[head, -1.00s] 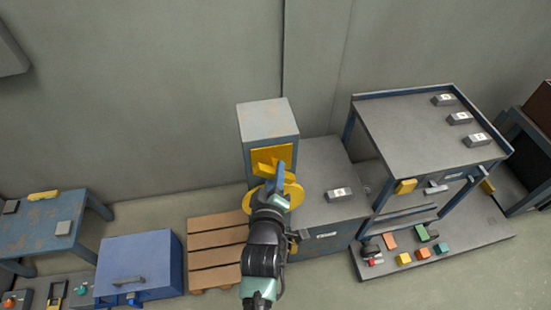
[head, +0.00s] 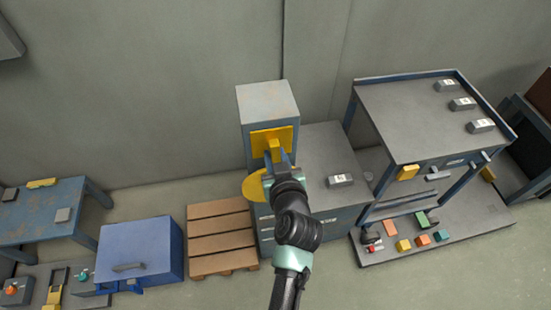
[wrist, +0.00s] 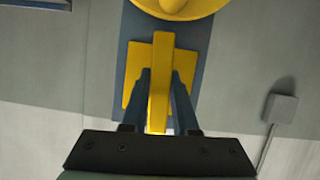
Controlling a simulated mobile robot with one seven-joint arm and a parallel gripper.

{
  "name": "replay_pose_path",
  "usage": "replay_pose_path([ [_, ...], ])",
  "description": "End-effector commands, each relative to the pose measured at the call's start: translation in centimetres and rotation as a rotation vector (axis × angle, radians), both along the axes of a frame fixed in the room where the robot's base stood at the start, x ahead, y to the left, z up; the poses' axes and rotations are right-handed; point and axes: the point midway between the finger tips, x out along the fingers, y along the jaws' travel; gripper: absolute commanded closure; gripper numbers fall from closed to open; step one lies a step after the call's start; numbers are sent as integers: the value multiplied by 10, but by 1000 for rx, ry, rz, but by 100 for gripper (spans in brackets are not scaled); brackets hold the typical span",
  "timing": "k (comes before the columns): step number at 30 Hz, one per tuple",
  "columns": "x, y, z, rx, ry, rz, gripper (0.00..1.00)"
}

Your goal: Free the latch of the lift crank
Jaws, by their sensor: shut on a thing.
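The latch is a yellow bar (head: 274,145) standing out from a yellow plate (head: 259,141) on the upper front of a grey-blue column (head: 268,103). The bar (wrist: 160,55) also shows in the wrist view in front of its plate (wrist: 133,75). My gripper (head: 279,158) is at the latch, with its two blue fingers (wrist: 161,78) on either side of the bar, shut on it. The crank is a round yellow wheel (head: 255,186) below the plate, partly hidden by my arm. Part of it (wrist: 178,6) shows at the top of the wrist view.
A grey cabinet (head: 320,150) with a small block on top stands right of the column. Further right is a blue-legged table (head: 410,115) above a low shelf with small coloured blocks. A wooden pallet (head: 221,243) and a blue chest (head: 140,250) lie to the left.

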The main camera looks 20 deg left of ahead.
Motion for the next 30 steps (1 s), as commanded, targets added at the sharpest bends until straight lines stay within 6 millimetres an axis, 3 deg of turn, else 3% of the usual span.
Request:
replay_pose_path([
  [22,0,0,-1,70,50,0,100],
  [23,0,0,-1,70,50,0,67],
  [24,0,0,-1,70,50,0,60],
  [27,0,0,-1,69,49,0,43],
  [30,0,0,-1,68,48,0,43],
])
